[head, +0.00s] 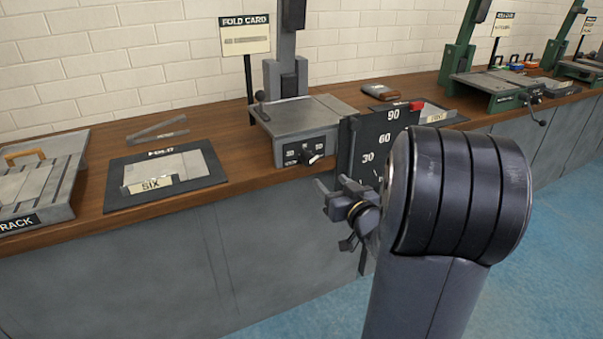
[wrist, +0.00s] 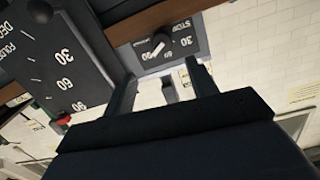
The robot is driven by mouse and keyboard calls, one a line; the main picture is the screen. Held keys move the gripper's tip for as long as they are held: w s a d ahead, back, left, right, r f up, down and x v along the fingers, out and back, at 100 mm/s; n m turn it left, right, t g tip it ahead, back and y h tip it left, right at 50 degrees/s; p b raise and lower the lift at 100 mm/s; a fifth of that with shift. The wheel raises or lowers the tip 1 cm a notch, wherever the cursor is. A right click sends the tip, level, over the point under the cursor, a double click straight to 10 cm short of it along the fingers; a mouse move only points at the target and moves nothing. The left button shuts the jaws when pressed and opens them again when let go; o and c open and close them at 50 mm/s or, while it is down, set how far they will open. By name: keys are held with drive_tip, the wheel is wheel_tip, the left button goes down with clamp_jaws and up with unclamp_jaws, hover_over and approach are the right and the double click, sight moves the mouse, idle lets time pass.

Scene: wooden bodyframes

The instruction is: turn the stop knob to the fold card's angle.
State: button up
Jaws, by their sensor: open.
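The fold card (head: 245,46) stands on a thin post behind the bench machine in the head view; its lower line is small and seems to start with 60. The stop knob (head: 313,158) is a dark knob with a pale pointer on the machine's grey front panel. The knob (wrist: 160,45) also shows in the wrist view, where the picture is turned over, with "STOP" and 30 beside it. My gripper (head: 336,198) is below and right of the knob in the head view, apart from it. Its two fingers (wrist: 160,80) are open and empty.
A dark upright plate (head: 378,140) marked 30, 60 and 90 stands right of the knob, close to my arm. A red tab (head: 416,105) sits at its top. A tray labelled SIX (head: 165,180) lies left on the wooden bench (head: 235,180). Floor (head: 565,200) is clear at right.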

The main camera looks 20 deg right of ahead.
sight(310, 162)
drive_tip(key=shift+y, duration=0.3)
drive_tip(key=w, duration=0.3)
drive_tip(key=w+b, duration=0.1)
drive_tip(key=w, duration=0.7)
drive_tip(key=shift+w+a+f+b, duration=0.15)
drive_tip(key=shift+w+f+b, duration=0.05)
drive_tip(key=shift+f+b, duration=0.1)
drive_tip(key=shift+c, duration=0.2)
drive_tip(key=c, duration=0.9)
drive_tip(key=shift+f+n+b, duration=0.15)
drive_tip(key=shift+n+b, duration=0.8)
drive_tip(key=shift+n, duration=0.15)
drive_tip(key=shift+c, duration=0.2)
drive_tip(key=shift+r+n+b, duration=0.2)
drive_tip(key=shift+n+b, duration=0.4)
drive_tip(key=shift+n, duration=0.7)
drive_tip(key=o, duration=1)
